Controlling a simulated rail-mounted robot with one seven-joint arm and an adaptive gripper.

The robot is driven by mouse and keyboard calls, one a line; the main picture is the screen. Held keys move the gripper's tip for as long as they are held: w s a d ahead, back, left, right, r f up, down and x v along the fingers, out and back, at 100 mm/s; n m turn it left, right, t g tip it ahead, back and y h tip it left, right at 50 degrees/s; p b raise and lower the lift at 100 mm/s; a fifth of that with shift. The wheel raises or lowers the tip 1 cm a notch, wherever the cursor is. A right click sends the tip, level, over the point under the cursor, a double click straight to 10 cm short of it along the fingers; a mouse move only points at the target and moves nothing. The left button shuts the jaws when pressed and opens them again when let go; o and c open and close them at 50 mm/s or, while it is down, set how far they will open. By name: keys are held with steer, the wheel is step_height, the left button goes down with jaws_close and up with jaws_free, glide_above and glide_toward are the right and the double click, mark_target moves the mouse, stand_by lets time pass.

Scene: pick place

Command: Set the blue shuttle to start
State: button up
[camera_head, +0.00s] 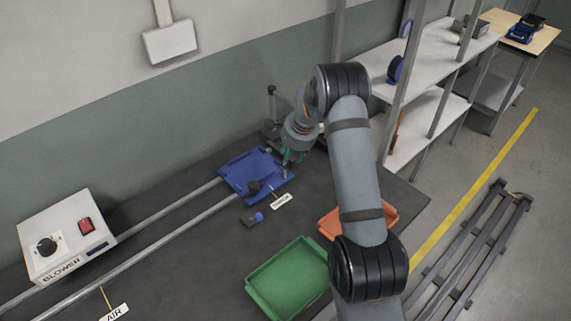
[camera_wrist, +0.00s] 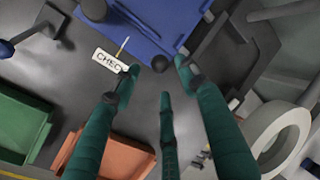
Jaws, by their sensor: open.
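The blue shuttle (camera_head: 240,170) is a flat plate at the right end of two metal rails (camera_head: 170,210), by a white tag (camera_head: 281,201). In the wrist view the shuttle (camera_wrist: 165,22) fills the top, and the tag (camera_wrist: 108,60) reads "CHEC", its end hidden by a finger. My gripper (camera_head: 291,157) is at the shuttle's right edge. In the wrist view its teal fingers (camera_wrist: 157,70) are spread open.
A white blower box (camera_head: 65,240) stands at the left, with an "AIR" tag (camera_head: 114,312) in front. A green tray (camera_head: 288,280) and an orange tray (camera_head: 330,224) lie nearer. A small dark and blue part (camera_head: 252,219) lies beside the rails. Shelves (camera_head: 430,60) stand right.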

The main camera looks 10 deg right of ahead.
steer(key=p+x, duration=0.1)
steer(key=x, duration=0.5)
steer(key=shift+a+f, duration=0.1)
steer(key=shift+f, duration=0.1)
steer(key=shift+c, duration=1)
jaws_close()
